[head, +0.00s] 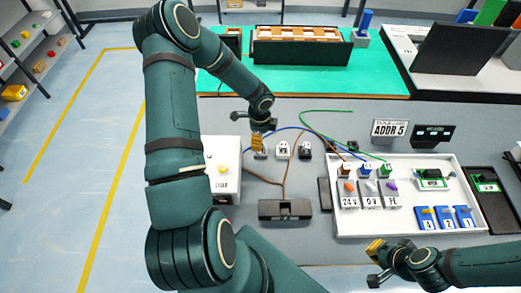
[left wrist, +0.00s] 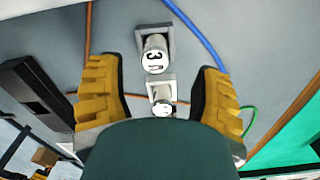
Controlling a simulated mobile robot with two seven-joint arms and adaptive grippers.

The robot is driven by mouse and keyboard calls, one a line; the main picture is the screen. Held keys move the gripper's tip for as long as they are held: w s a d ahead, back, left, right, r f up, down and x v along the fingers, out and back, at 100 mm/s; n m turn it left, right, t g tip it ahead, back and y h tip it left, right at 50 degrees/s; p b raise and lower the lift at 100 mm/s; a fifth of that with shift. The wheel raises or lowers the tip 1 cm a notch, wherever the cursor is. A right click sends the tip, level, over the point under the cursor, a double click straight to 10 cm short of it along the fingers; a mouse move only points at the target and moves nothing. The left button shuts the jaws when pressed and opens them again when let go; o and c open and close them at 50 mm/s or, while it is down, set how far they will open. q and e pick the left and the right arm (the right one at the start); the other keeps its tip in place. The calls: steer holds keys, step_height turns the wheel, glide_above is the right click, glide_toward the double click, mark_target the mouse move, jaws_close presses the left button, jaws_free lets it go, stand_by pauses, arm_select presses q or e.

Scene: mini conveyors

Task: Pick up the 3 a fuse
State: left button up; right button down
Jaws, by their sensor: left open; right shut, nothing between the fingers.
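The 3 A fuse (left wrist: 154,62) is a light cylinder with a white top marked with a black 3, standing in a small grey holder in the left wrist view. In the head view it seems to be the leftmost of a short row (head: 261,154), partly hidden by my gripper. My left gripper (head: 258,143) is open above it, and in the left wrist view its yellow fingers (left wrist: 158,75) lie either side of the fuse, apart from it. My right gripper (head: 374,262) is shut and empty at the front right.
A second white-topped piece (left wrist: 162,106) stands close by. A third, darker piece (head: 305,150) ends the row. Blue, brown and green wires cross the bench around them. A grey-white LOAD box (head: 222,150) is left, a black box (head: 285,210) in front, a white tray (head: 400,225) right.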

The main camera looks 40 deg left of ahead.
arm_select(q)
steer(key=shift+s+d+f, duration=0.1)
steer(key=shift+f, duration=1.2)
steer(key=shift+s+d+f, duration=0.1)
steer(key=shift+f, duration=1.2)
jaws_close()
